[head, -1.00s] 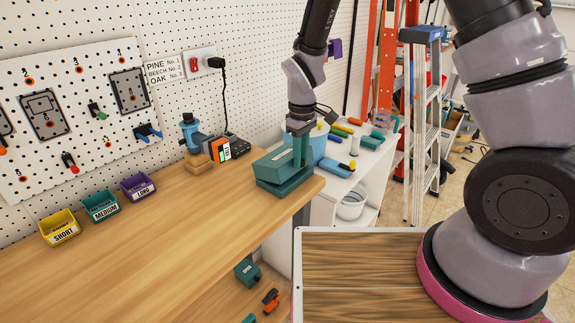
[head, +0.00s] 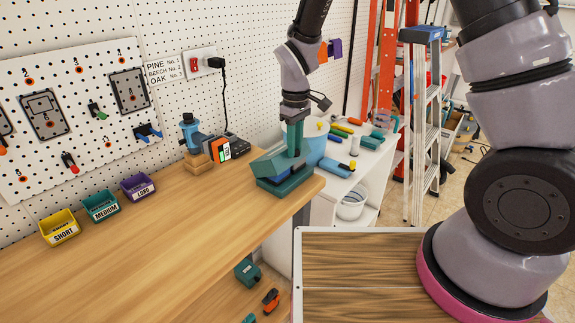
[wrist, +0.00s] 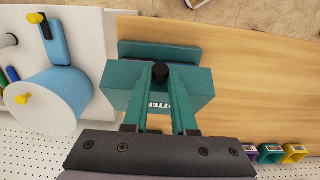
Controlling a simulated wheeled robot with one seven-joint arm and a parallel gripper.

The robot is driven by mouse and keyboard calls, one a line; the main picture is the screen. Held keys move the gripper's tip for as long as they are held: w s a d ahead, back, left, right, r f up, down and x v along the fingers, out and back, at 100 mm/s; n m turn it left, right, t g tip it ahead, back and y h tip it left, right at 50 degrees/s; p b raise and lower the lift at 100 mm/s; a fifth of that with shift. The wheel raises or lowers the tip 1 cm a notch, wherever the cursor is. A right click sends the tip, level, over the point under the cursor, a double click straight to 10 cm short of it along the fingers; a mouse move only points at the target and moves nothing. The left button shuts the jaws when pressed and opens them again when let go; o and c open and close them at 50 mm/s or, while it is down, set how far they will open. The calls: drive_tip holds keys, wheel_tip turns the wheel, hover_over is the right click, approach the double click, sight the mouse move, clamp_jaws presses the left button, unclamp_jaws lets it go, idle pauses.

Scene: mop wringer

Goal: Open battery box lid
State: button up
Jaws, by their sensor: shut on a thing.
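The teal battery box (head: 289,185) sits at the right end of the wooden workbench. Its lid (head: 268,166) is tilted partly open, and a blue thing shows in the gap beneath it. In the wrist view the lid (wrist: 202,86) carries white lettering, partly hidden by a finger. My gripper (head: 294,150) is at the lid's right side, pointing down. In the wrist view my gripper (wrist: 160,75) is shut on a small black knob (wrist: 160,72) on the lid. The box's inside is mostly hidden.
Yellow, teal and purple bins (head: 138,187) line the bench's back left. A white side table (head: 345,165) with tools stands right of the bench. The bench's front middle is clear.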

drive_tip(key=shift+w+a+r, duration=0.35)
drive_tip(key=shift+a+r, duration=0.1)
drive_tip(key=shift+r, duration=0.15)
drive_tip(key=shift+w+a+r, duration=0.7)
drive_tip(key=shift+w+a, duration=0.05)
drive_tip(key=shift+a, duration=0.15)
drive_tip(key=shift+a, duration=0.1)
drive_tip(key=shift+w+a+r, duration=0.5)
drive_tip(key=shift+w+a, duration=0.25)
drive_tip(key=shift+a, duration=0.15)
drive_tip(key=shift+a, duration=0.1)
